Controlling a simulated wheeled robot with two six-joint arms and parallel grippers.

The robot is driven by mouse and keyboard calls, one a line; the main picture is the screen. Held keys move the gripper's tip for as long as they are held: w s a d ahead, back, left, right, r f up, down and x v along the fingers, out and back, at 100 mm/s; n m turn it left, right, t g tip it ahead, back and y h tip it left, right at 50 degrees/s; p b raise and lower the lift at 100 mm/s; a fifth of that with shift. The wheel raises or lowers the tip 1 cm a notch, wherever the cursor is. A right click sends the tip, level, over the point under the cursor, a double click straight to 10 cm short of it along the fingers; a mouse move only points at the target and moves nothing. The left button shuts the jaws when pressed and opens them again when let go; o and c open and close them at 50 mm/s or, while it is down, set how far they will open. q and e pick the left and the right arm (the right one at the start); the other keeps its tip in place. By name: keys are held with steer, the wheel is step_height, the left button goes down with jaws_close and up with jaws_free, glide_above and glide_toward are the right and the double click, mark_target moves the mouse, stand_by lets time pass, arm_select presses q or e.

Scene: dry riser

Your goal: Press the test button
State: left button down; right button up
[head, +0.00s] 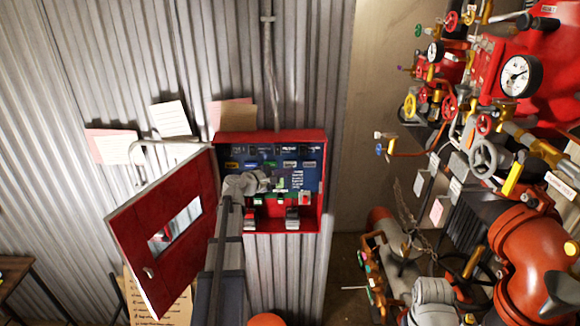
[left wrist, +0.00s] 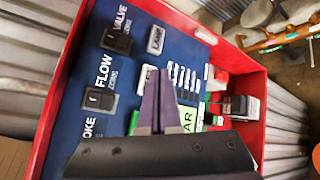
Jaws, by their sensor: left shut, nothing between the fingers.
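A red control box (head: 323,185) with a dark blue panel (head: 312,154) hangs on the corrugated wall, its door (head: 180,200) swung open to the left. My left gripper (head: 278,182) is shut and empty in front of the panel's middle. In the left wrist view its closed fingertips (left wrist: 160,75) point at the panel, and I cannot tell whether they touch it. The panel (left wrist: 78,95) carries black switches with "VALVE" and "FLOW" labels, a small white labelled block (left wrist: 155,39) and a green label. I cannot read which control is the test button; the gripper hides part of the panel.
Red and orange pipes, gauges and coloured valve wheels (head: 483,154) crowd the right side. A wooden table edge (head: 14,268) shows at the lower left. The open door stands close left of my left arm.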

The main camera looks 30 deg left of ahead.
arm_select(q)
steer(key=shift+s, duration=0.1)
steer(key=s+d, duration=0.1)
steer(key=s, duration=0.1)
steer(key=s+d, duration=0.1)
steer(key=s, duration=0.1)
steer(key=shift+d, duration=0.3)
stand_by(0.7)
steer(key=s+d+f+m+g+h+b, duration=0.1)
steer(key=s+d+f+m+g+b, duration=0.25)
steer(key=d, duration=0.55)
steer(key=d+f+m+g+h, duration=0.1)
steer(key=d+f+m+g, duration=0.1)
steer(key=d+f+m, duration=0.4)
steer(key=s+d+f+m+g+h+b, duration=0.1)
steer(key=s+d+f+m+g+b, duration=0.15)
steer(key=d+f, duration=0.6)
steer(key=s+d+f+m+g+y+b, duration=0.2)
steer(key=s+d+f+m+g+y, duration=0.1)
steer(key=s, duration=0.6)
steer(key=s+d+f+m+g+y+b, duration=0.3)
steer(key=s+d+f+m, duration=0.4)
steer(key=s+d+m, duration=0.3)
steer(key=shift+d+f+m+g+y+b, duration=0.35)
steer(key=shift+g+y, duration=0.35)
steer(key=shift+y, duration=0.2)
